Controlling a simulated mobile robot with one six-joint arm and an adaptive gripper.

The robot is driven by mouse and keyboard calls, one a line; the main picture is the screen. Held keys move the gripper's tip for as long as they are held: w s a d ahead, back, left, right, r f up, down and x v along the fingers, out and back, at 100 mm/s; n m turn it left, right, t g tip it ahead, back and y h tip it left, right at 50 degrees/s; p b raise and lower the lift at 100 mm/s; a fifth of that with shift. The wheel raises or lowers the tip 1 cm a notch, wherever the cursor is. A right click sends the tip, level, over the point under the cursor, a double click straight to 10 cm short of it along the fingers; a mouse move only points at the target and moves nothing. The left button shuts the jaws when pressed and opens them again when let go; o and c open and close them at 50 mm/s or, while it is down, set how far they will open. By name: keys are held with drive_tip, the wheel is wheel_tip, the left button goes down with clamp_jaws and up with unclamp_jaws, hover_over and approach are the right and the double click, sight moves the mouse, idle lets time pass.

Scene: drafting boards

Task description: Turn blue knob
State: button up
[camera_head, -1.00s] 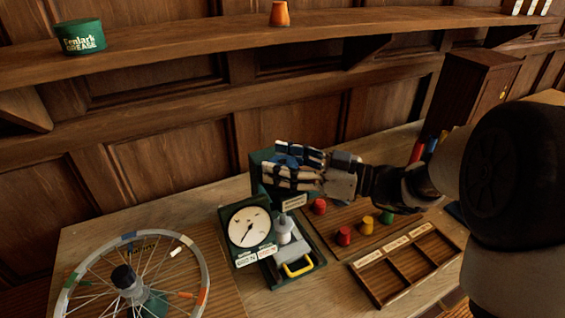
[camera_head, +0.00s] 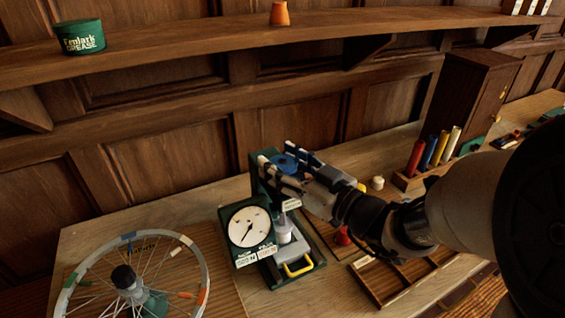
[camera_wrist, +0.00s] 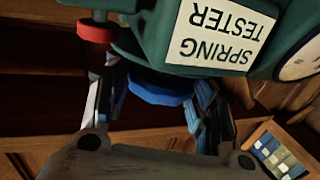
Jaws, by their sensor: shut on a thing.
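The blue knob (camera_head: 285,162) is on top of the green spring tester (camera_head: 262,177), which stands on the bench. My gripper (camera_head: 277,155) is shut on the knob, with one finger on each side. In the wrist view the blue knob (camera_wrist: 160,92) shows between the two fingers of my gripper (camera_wrist: 155,90), below the green body. A "SPRING TESTER" label (camera_wrist: 222,32) appears upside down there. The tester's white dial (camera_head: 249,227) has a dark needle and faces the head camera. A yellow handle (camera_head: 298,270) is at the tester's front. My fingers partly hide the knob.
A spoked wheel (camera_head: 202,262) stands at the left. A compartment tray (camera_head: 385,290) and a red knob-like piece (camera_head: 342,236) are partly behind my arm. Coloured rods (camera_head: 428,153) stand at the right. A wooden shelf (camera_head: 190,38) crosses above the tester.

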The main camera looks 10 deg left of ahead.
sight(283, 162)
drive_tip(key=m+t+h, duration=0.2)
drive_tip(key=t+h, duration=0.1)
drive_tip(key=shift+s+a+m, duration=0.1)
drive_tip(key=shift+s+m, duration=0.05)
drive_tip(key=shift+m, duration=0.25)
drive_tip(key=shift+m+t+h, duration=0.5)
drive_tip(key=shift+h, duration=0.5)
drive_tip(key=o, duration=1.1)
wheel_tip(283, 162, up, 10)
drive_tip(key=shift+c, duration=0.2)
